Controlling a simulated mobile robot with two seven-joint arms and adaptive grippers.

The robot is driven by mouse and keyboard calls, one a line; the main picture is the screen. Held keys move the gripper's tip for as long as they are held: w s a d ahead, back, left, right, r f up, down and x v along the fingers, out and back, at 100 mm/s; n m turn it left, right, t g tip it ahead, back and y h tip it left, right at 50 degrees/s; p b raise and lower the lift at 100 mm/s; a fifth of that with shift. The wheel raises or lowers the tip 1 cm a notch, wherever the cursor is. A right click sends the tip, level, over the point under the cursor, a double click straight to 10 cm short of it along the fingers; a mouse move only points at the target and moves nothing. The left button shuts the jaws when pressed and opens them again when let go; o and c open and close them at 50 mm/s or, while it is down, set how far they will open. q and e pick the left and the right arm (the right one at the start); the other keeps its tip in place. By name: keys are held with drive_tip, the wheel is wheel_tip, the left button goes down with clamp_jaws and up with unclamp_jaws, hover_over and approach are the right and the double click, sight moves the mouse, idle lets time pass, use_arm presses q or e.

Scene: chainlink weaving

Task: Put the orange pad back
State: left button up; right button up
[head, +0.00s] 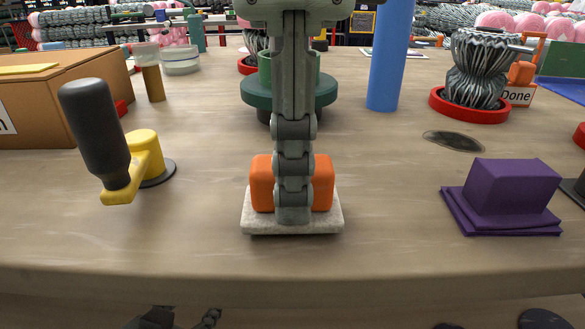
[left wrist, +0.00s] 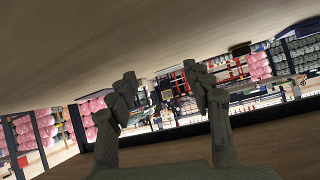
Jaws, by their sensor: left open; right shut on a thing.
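The orange pad (head: 262,185) is an orange block on a flat whitish slab (head: 325,222), near the table's front edge at the middle of the head view. My right gripper (head: 293,205) comes down from above and is shut on the orange block. Its fingers hide the middle of the block. The slab looks level and at or very near the tabletop; I cannot tell whether it touches. My left gripper (left wrist: 161,75) is open and empty in the left wrist view. In the head view, dark parts of my left arm show low, below the table's front edge.
A yellow crank with a black handle (head: 95,130) stands left on the table (head: 390,225). A purple block (head: 510,185) is at right. Behind are a green round stand (head: 258,92), a blue cylinder (head: 390,60) and a wire bundle in a red dish (head: 470,110). A cardboard box (head: 75,95) is far left.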

drive_tip(key=shift+f, duration=0.1)
idle(0.3)
drive_tip(key=shift+f, duration=0.15)
drive_tip(key=o, duration=1)
